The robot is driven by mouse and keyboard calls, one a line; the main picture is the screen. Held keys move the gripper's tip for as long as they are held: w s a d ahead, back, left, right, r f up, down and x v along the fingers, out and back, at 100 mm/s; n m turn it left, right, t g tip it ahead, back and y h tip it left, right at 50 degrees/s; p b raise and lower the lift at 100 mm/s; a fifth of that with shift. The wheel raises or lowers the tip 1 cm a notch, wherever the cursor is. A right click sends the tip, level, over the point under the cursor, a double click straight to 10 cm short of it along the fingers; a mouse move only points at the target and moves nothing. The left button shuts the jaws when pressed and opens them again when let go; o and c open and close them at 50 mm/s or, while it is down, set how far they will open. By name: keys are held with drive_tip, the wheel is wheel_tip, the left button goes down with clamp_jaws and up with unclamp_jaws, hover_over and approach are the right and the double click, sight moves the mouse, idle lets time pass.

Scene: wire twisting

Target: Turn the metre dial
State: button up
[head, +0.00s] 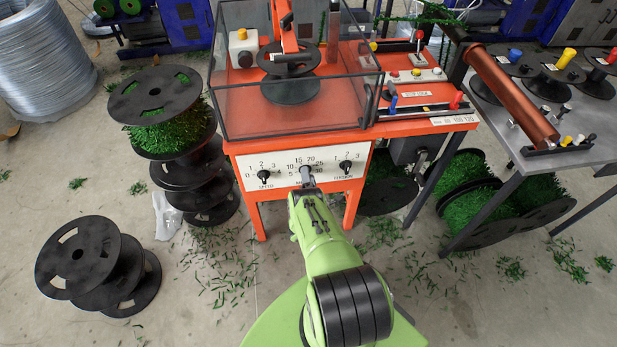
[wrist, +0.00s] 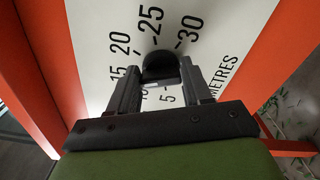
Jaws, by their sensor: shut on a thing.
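The metre dial is a black knob (wrist: 160,66) on a white panel, with METRES and numbers printed around it in the wrist view. In the head view it sits in the middle of the white panel (head: 282,175) on the front of the orange machine, mostly hidden by my gripper (head: 307,181). My gripper's two dark fingers (wrist: 160,82) reach to the panel and are shut on the knob, one finger on each side. The exact pointer position of the knob is hidden.
The speed dial (head: 264,175) is left of the metre dial and the tension dial (head: 346,167) is right. Stacked black spools (head: 192,178) stand left of the machine, with more spools (head: 98,265) on the floor. A grey table (head: 530,130) stands at right.

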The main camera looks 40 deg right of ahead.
drive_tip(key=shift+a, duration=0.1)
idle(0.3)
drive_tip(key=o, duration=1.1)
drive_tip(key=shift+c, duration=0.2)
